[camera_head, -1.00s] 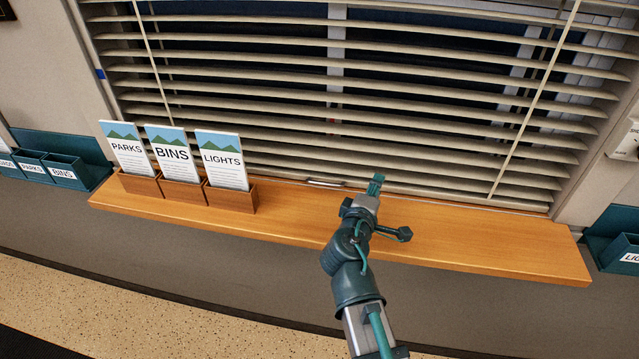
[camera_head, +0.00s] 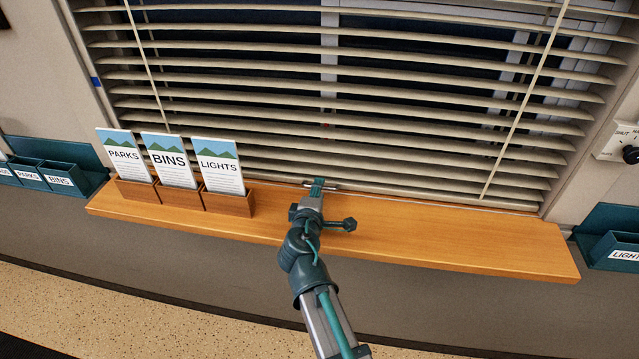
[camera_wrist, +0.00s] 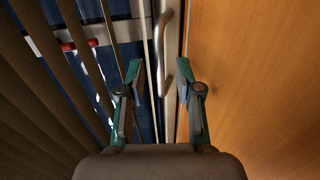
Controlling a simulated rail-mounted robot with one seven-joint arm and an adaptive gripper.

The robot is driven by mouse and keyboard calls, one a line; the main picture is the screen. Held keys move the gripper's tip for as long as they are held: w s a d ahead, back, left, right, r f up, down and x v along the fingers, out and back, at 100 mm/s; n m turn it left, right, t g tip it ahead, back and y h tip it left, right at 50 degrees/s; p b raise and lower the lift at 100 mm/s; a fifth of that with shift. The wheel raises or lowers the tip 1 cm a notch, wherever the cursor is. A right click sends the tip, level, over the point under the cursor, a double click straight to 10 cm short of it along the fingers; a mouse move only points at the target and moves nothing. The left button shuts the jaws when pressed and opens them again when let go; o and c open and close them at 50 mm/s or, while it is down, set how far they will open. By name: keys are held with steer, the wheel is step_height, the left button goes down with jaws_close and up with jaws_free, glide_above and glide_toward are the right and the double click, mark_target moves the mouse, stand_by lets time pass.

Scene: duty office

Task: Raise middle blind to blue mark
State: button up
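The middle blind (camera_head: 330,104) hangs down over the window almost to the wooden sill, with its slats tilted open. A metal handle (camera_wrist: 163,42) is fixed on its bottom rail; in the head view only its ends (camera_head: 333,187) show beside my gripper. The blue mark (camera_head: 97,82) is on the left side of the window frame. My gripper (camera_head: 316,184) is at the handle in the head view. In the wrist view my gripper (camera_wrist: 160,80) is open, its fingers spread on either side of the rail line, with the handle ahead of the fingertips; I see no grasp.
The wooden sill (camera_head: 420,229) is clear right of my arm. Leaflet holders (camera_head: 185,192) marked PARKS, BINS and LIGHTS stand on its left. Teal wall trays are at far left (camera_head: 60,179) and far right (camera_head: 620,247). A wall dial (camera_head: 630,154) is at right.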

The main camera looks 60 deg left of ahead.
steer(key=shift+x, duration=1.25)
steer(key=shift+c, duration=0.4)
jaws_close()
